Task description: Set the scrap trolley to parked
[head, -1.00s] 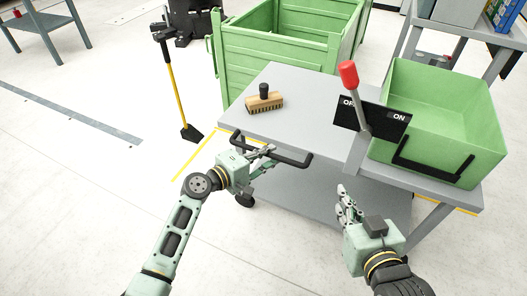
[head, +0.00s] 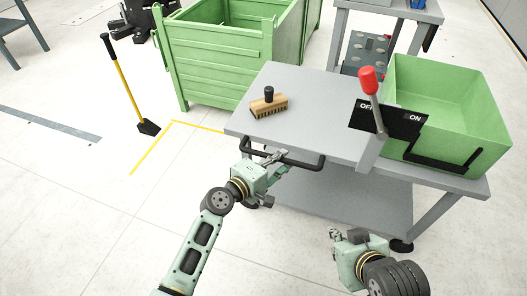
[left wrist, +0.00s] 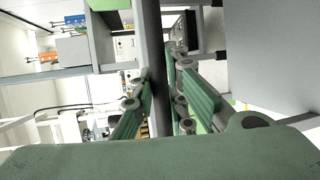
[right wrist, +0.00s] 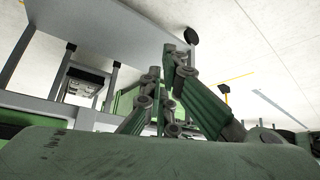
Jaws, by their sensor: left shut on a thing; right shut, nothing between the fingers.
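The grey scrap trolley (head: 315,105) stands on castors, its black push handle (head: 312,166) on the near left edge. My left gripper (head: 282,157) is shut on this handle; the dark bar (left wrist: 152,60) passes between its fingers in the left wrist view. A lever with a red knob (head: 372,80) rises from the trolley's near edge before a black OFF/ON plate (head: 401,122). It stands nearer the OFF label. My right gripper (head: 336,237) is shut and empty, low before the trolley, apart from it.
A wooden brush (head: 268,104) and a green bin (head: 445,105) sit on the trolley. A green crate (head: 215,65) stands behind. Yellow floor lines (head: 150,148) form a corner left of the trolley. A yellow-handled tool (head: 127,80) stands further left.

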